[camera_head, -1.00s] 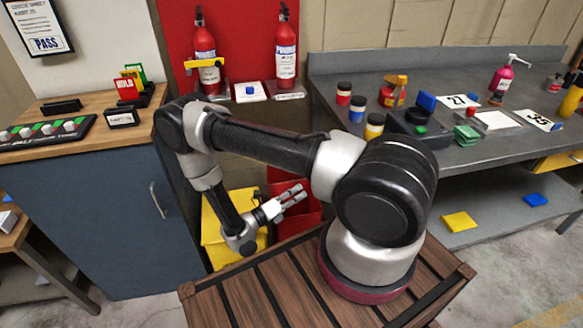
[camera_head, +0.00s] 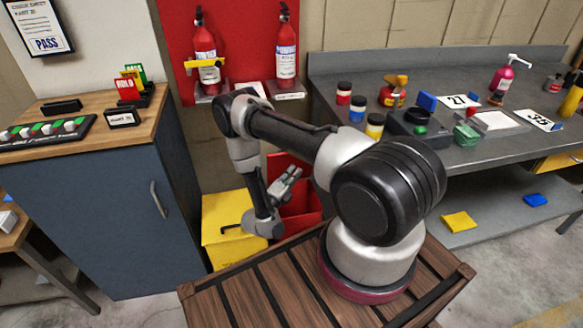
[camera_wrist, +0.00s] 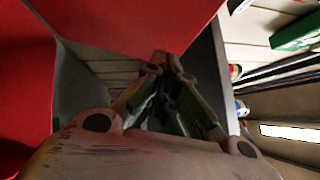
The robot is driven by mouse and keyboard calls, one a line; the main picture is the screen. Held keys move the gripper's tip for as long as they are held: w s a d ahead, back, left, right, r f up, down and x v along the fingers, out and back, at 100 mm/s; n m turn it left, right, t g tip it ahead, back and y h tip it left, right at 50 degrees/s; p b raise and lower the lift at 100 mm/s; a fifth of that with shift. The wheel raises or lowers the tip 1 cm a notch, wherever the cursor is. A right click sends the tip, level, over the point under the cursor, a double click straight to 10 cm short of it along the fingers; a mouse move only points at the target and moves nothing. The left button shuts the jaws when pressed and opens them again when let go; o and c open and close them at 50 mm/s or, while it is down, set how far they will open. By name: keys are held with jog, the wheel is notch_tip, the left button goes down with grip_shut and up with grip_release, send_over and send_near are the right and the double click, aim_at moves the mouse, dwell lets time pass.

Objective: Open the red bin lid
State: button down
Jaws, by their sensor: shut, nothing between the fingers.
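The red bin (camera_head: 305,226) stands on the floor behind my base, right of the yellow bin, partly hidden by my arm. A red panel (camera_head: 281,162), which looks like its lid, slants up at the back of the bin. How far it is raised I cannot tell. My gripper (camera_head: 293,172) is shut and empty in front of this panel, fingers pointing up and right. In the wrist view my gripper (camera_wrist: 167,60) has its fingertips close to a large red surface (camera_wrist: 130,22); contact is unclear. Another red surface (camera_wrist: 25,85) shows at the left, with a grey gap between.
The yellow bin (camera_head: 222,250) with a black handle stands left, beside the blue cabinet (camera_head: 90,215). The grey workbench (camera_head: 470,150) is on the right. Fire extinguishers (camera_head: 286,62) hang on the red board behind. My wooden-slatted base lies in front.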

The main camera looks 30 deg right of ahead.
jog(key=shift+w+d+r, duration=0.2)
jog(key=shift+w+r, duration=0.05)
jog(key=shift+w, duration=0.4)
jog(key=shift+w+d+r, duration=0.15)
jog(key=shift+w+r, duration=0.05)
jog(key=shift+w, duration=0.4)
jog(key=w+n+y, duration=0.1)
jog(key=w, duration=0.1)
jog(key=w+d+r+n+g+y, duration=0.1)
jog(key=w, duration=0.1)
jog(key=w+r+n+y, duration=0.1)
jog(key=w, duration=0.1)
jog(key=shift+w+d+r, duration=0.1)
jog(key=shift+w+d, duration=0.1)
jog(key=shift+d, duration=0.2)
jog(key=shift+w+n, duration=0.25)
jog(key=shift+n, duration=0.05)
